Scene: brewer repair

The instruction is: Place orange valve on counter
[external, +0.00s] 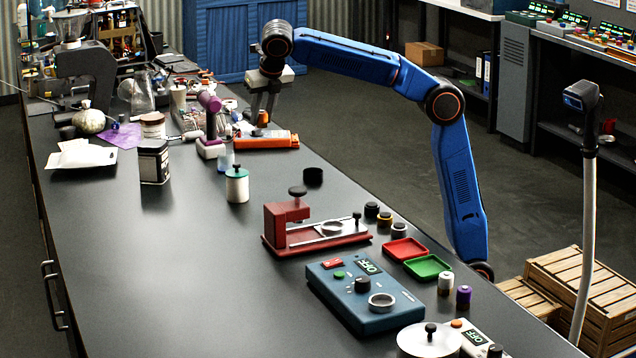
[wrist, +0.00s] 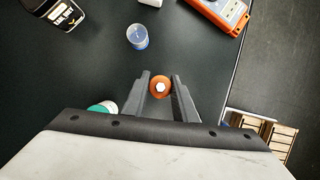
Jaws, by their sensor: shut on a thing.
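The orange valve (wrist: 159,87) is round with a pale hexagonal centre. In the wrist view it sits between the two fingertips of my gripper (wrist: 160,92), which is shut on it. In the external view my gripper (external: 262,112) points down over the far right part of the counter, and the orange valve (external: 263,118) shows small at its fingertips. The dark counter (external: 190,260) runs along the picture. Whether the valve touches the counter or hangs just above it I cannot tell.
An orange meter (external: 267,140) lies close to my gripper. A red press (external: 290,228) and a blue control box (external: 362,295) stand nearer. The counter's left front part is clear.

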